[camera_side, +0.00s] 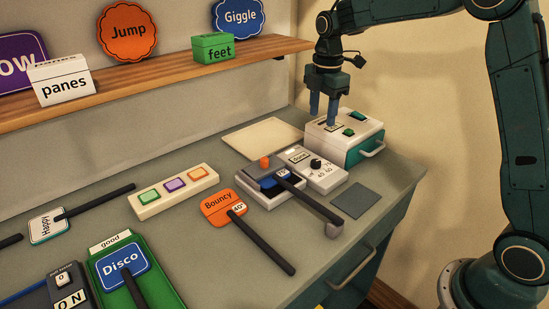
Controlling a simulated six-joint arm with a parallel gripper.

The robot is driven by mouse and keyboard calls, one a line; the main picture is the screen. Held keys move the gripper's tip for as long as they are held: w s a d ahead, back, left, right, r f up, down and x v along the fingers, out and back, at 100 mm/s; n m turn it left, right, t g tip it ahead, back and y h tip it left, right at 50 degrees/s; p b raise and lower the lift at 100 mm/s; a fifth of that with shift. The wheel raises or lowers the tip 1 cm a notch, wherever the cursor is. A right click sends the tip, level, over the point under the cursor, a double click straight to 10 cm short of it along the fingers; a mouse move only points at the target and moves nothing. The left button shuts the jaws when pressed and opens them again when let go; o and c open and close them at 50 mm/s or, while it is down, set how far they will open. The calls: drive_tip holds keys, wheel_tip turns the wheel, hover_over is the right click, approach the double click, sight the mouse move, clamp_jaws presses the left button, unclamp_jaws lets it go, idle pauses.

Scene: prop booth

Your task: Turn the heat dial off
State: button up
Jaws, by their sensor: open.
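A small black round dial (316,163) sits on a light grey box (327,181) right of the middle of the side view. Small printed numbers show near it, but I cannot tell its exact setting or read the word "heat". My gripper (324,112) points down, with its two blue-grey fingers apart and nothing visible between them. It is behind the dial, at the left part of a white and green box (367,140) with green parts on top. I cannot tell whether the fingertips touch that box.
A grey square (355,200) lies to the right. Paddle signs, including Bouncy (220,206), cover the front left. A wooden shelf (160,84) runs along the wall.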

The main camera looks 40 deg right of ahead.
sight(316, 161)
drive_tip(key=shift+w+d+f+n, duration=0.15)
drive_tip(key=shift+w+f+n, duration=0.2)
drive_tip(key=shift+f, duration=0.1)
wheel_tip(316, 161, down, 14)
drive_tip(key=shift+r, duration=0.1)
idle(0.7)
drive_tip(key=c, duration=1)
